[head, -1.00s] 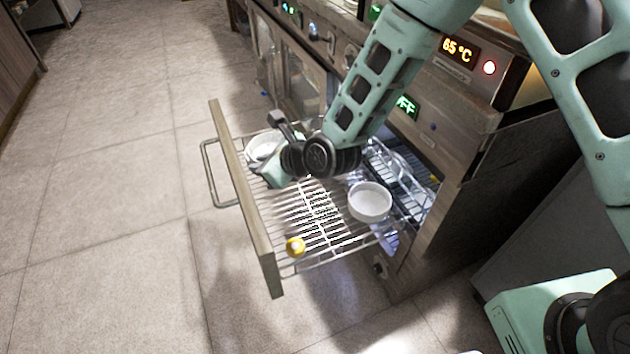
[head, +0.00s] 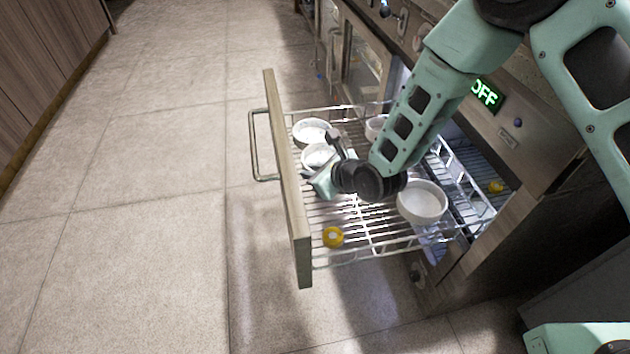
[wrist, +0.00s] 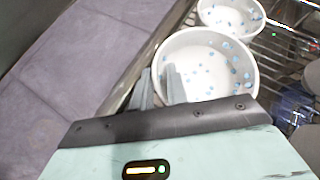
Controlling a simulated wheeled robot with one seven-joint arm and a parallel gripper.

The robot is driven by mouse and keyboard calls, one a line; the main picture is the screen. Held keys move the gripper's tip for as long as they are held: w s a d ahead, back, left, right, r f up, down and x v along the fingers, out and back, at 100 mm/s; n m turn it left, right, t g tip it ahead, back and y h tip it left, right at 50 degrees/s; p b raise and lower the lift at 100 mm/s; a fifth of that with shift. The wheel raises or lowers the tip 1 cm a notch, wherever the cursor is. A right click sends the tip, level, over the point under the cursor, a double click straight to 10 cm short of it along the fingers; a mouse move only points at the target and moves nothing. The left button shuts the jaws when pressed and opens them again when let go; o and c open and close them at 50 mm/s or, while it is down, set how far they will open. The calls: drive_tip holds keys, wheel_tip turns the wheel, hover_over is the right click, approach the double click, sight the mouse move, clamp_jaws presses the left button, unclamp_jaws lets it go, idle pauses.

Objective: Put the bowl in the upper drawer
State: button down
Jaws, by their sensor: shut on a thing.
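My gripper (head: 318,188) is over the pulled-out wire drawer (head: 302,225), close behind its wooden front. In the wrist view my gripper (wrist: 160,88) is shut on the left rim of a white bowl (wrist: 222,72) with blue specks inside. The held bowl also shows in the head view (head: 317,154), partly hidden by my wrist. It is low over the rack; I cannot tell whether it touches the wires. A second white bowl (head: 311,127) is just behind it, close beside it in the wrist view (wrist: 230,14).
Another white bowl (head: 422,205) stands on the drawer's right side, and one more (head: 376,125) is at the back, partly behind my arm. A yellow round thing (head: 333,238) lies at the near front corner. Open floor (head: 150,200) lies left of the drawer.

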wheel_tip(320, 180, down, 3)
drive_tip(key=shift+b, duration=0.4)
drive_tip(key=c, duration=1.3)
unclamp_jaws()
drive_tip(key=shift+c, duration=0.2)
drive_tip(key=shift+r, duration=0.15)
